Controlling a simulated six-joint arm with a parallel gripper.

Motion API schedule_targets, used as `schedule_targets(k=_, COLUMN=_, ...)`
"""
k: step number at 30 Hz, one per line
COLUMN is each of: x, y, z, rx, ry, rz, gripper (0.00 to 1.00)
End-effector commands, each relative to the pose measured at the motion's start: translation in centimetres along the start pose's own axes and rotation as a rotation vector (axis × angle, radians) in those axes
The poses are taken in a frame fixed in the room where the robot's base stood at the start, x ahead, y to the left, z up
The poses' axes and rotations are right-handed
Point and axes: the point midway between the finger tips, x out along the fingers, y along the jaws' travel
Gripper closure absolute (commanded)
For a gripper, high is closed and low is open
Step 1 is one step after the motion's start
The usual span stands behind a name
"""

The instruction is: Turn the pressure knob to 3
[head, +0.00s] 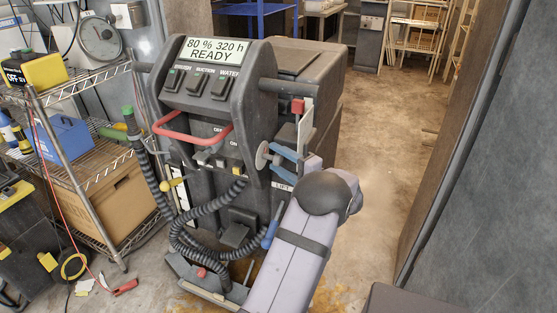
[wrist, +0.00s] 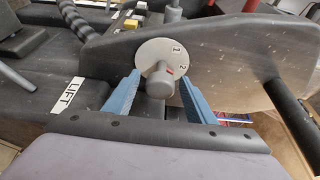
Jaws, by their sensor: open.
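The pressure knob (wrist: 161,84) is a grey round knob with a small red mark, in front of a pale round dial (wrist: 150,52). The numbers 1 and 2 show on the dial; I cannot see a 3. The red mark is on the knob's upper right side, toward the side with the numbers. My gripper (wrist: 162,94) is open, with one blue finger left and one right of the knob. Whether they touch it I cannot tell. In the head view the dial (head: 262,156) is on the machine's right side, with my gripper (head: 275,163) close to it.
The floor machine (head: 205,130) has a display reading "80 % 320 h READY", a red handle (head: 193,128) and a black hose (head: 205,215). A LIFT label (wrist: 68,96) is left of my gripper. A wire shelf (head: 75,150) stands at the left; floor (head: 375,150) is clear at the right.

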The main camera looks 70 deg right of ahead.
Motion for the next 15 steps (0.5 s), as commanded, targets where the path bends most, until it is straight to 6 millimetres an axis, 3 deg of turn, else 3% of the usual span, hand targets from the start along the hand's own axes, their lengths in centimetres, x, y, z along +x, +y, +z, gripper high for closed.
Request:
schedule_targets(k=7, x=0.05, y=0.00, z=0.00, rx=0.000, ry=0.000, rz=0.000, gripper=0.52)
schedule_targets(k=12, x=0.03, y=-0.01, z=0.00, rx=0.000, ry=0.000, rz=0.000, gripper=0.90)
schedule_targets(k=15, x=0.03, y=-0.01, z=0.00, rx=0.000, ry=0.000, rz=0.000, gripper=0.90)
